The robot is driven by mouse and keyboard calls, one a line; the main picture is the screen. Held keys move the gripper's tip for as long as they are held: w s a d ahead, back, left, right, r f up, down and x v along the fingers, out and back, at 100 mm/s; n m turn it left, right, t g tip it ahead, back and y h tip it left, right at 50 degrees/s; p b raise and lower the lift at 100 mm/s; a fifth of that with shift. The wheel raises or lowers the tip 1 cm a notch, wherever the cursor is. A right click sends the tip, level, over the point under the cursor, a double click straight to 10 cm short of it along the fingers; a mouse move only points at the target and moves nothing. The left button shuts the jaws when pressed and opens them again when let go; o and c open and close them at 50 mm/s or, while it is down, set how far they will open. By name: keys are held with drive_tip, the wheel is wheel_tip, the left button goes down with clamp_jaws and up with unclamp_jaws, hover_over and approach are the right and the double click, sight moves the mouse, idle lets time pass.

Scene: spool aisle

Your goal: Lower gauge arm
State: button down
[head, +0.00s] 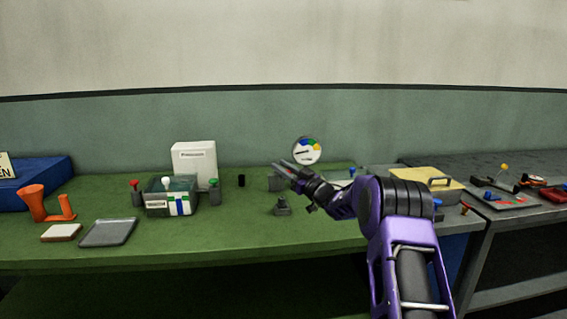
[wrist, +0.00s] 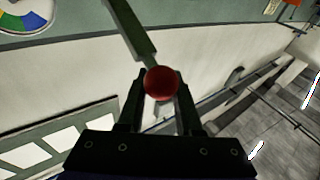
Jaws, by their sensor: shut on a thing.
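The gauge arm is a dark bar (wrist: 134,32) ending in a round red knob (wrist: 161,84) in the wrist view. My gripper (wrist: 160,92) is shut on the red knob, with one finger on each side of it. The bar runs from the knob toward the upper left of that view. Part of the gauge's coloured dial (wrist: 27,14) shows in the top left corner. In the head view the round white dial (head: 306,151) stands behind my gripper (head: 288,168). The knob cannot be made out there, and my gripper covers part of the gauge's base.
On the green bench (head: 200,245), a clear box (head: 157,207), a white case (head: 194,163), a grey tray (head: 108,232) and an orange holder (head: 36,204) stand to the left. A small dark block (head: 282,206) sits below my gripper. A yellow lidded box (head: 425,182) lies right.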

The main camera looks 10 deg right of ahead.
drive_tip(key=c, duration=1.5)
unclamp_jaws()
drive_tip(key=shift+s+a+r, duration=0.2)
drive_tip(key=shift+s+a, duration=0.2)
drive_tip(key=shift+a, duration=0.1)
drive_tip(key=o, duration=0.5)
drive_tip(key=shift+w+d+f, duration=0.1)
drive_tip(key=shift+w+f, duration=0.15)
drive_tip(key=shift+w, duration=0.05)
drive_tip(key=o, duration=0.5)
drive_tip(key=shift+d, duration=0.15)
drive_tip(key=shift+d, duration=0.1)
drive_tip(key=shift+s+d+f, duration=0.1)
drive_tip(key=shift+s+d, duration=0.1)
drive_tip(key=shift+s, duration=0.05)
drive_tip(key=v, duration=1.6)
drive_tip(key=shift+s+d, duration=0.15)
drive_tip(key=shift+s, duration=0.15)
